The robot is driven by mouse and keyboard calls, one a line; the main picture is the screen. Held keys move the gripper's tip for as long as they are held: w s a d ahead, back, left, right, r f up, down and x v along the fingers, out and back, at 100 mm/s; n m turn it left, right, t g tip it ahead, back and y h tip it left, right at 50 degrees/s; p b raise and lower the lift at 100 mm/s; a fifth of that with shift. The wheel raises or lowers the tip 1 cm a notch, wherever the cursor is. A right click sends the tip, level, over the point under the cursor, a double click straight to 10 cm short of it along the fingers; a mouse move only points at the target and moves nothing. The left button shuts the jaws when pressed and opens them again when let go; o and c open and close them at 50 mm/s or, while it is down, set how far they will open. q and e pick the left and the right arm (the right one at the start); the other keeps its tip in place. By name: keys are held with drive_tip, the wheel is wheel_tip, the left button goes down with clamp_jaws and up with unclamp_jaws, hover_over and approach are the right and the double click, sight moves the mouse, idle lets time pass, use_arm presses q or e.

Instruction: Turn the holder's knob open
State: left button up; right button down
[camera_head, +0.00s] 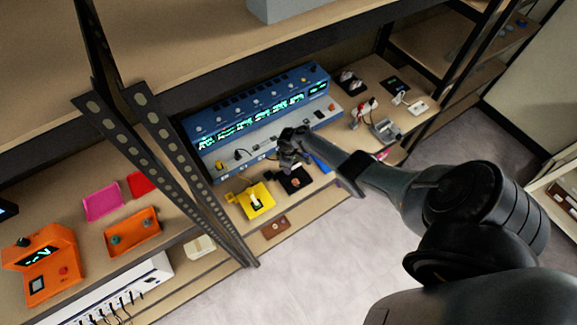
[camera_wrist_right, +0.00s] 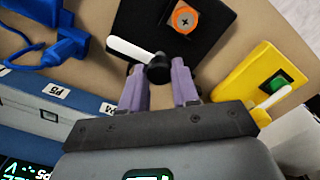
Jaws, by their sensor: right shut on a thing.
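The black holder (camera_wrist_right: 140,20) lies on the shelf below the blue machine, with an orange disc (camera_wrist_right: 185,18) bearing a cross on it. The holder's black knob (camera_wrist_right: 158,69) with a white lever (camera_wrist_right: 130,50) sits at its near edge in the wrist view. The lever points to the upper left there. My right gripper (camera_wrist_right: 160,80) has its two purple fingers on either side of the knob and is shut on it. In the head view my right gripper (camera_head: 290,152) reaches in from the right and hides the knob. My left gripper is not in view.
A yellow holder (camera_head: 258,206) with a white lever stands beside the black one. The long blue machine (camera_head: 250,110) is behind. A blue object (camera_wrist_right: 62,45) lies on the other side. Perforated shelf posts (camera_head: 160,140) stand to the left.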

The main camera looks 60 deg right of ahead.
drive_tip(key=c, duration=0.8)
unclamp_jaws()
wheel_tip(320, 180, up, 11)
drive_tip(key=p, duration=0.4)
drive_tip(key=shift+f, duration=0.1)
drive_tip(key=shift+s+p, duration=0.1)
drive_tip(key=shift+p, duration=0.2)
